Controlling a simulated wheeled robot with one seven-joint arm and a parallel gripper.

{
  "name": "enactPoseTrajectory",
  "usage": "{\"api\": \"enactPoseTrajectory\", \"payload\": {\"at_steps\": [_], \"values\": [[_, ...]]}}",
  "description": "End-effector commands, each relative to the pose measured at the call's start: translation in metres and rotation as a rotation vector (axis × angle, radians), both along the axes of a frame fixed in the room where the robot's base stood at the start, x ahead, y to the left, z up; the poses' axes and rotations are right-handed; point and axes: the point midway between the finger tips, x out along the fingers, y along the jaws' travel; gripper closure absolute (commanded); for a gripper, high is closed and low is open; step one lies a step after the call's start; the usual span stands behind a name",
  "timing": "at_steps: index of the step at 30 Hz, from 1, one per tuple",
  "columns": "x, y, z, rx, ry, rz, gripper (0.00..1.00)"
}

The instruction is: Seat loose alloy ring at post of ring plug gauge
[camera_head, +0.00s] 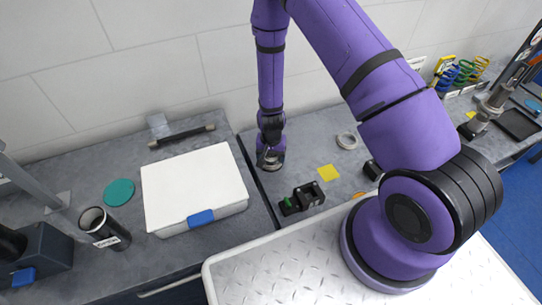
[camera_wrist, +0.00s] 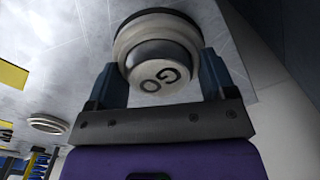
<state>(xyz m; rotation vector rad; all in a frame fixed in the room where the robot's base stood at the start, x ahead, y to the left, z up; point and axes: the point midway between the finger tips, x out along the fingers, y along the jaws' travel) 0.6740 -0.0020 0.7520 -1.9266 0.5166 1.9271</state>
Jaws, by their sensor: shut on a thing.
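In the wrist view my gripper (camera_wrist: 160,85) has a finger on each side of a pale metal ring (camera_wrist: 124,44). It appears shut on this ring. The gauge post (camera_wrist: 162,75), with a rounded end face marked "GO", shows inside the ring, and the ring appears to be around it. I cannot tell whether the ring rests on the base or is held above it. In the head view my gripper (camera_head: 270,158) is low at the back of the bench, beside the seam, and mostly hides the gauge and ring.
A second pale ring (camera_head: 347,140) lies on the bench to the right, near a yellow note (camera_head: 328,172). A small black-and-green block (camera_head: 302,198) is in front. A white case (camera_head: 193,187), a dark cup (camera_head: 104,228) and a teal disc (camera_head: 119,192) stand left.

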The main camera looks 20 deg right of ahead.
Motion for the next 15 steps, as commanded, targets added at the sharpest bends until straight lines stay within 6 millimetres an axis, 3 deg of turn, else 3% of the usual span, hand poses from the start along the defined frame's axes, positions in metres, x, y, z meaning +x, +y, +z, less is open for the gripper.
{"api": "enactPoseTrajectory", "payload": {"at_steps": [12,13,15], "values": [[0.0,0.0,0.0,0.0,0.0,0.0,0.49],[0.0,0.0,0.0,0.0,0.0,0.0,0.21],[0.0,0.0,0.0001,0.0,0.0,0.0,0.05]]}}
